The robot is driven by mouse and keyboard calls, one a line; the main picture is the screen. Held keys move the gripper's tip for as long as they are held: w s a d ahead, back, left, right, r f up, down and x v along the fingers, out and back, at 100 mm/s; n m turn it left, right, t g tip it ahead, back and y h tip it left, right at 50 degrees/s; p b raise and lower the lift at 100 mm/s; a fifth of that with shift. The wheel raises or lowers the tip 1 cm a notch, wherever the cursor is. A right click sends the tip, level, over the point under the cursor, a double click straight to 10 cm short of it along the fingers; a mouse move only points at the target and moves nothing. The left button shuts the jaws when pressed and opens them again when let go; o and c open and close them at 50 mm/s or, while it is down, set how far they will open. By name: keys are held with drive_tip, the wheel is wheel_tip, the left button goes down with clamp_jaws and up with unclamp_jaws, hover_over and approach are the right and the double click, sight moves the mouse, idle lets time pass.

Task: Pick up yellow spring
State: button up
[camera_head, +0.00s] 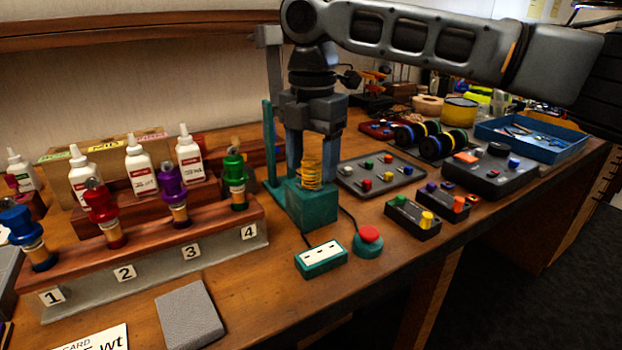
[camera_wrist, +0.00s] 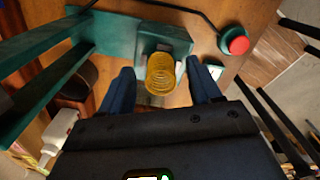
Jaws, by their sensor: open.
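The yellow spring (camera_head: 311,175) stands upright on a teal block (camera_head: 313,208) of a teal stand in the head view. My gripper (camera_head: 314,180) points down over it, with its fingers on either side. In the wrist view, the yellow spring (camera_wrist: 161,74) lies between the two blue fingertips of my gripper (camera_wrist: 162,82). The gripper is open, and gaps show between each finger and the spring. The spring's lower end is partly hidden from the wrist camera.
A teal upright post (camera_head: 269,145) rises close behind the gripper. A red button (camera_head: 369,237) and a teal switch box (camera_head: 321,259) sit in front. A rack (camera_head: 160,260) of coloured shock absorbers is at left. A grey tray (camera_head: 381,174) lies at right.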

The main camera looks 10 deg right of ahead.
drive_tip(key=shift+f, duration=0.6)
drive_tip(key=shift+c, duration=0.4)
drive_tip(key=c, duration=1)
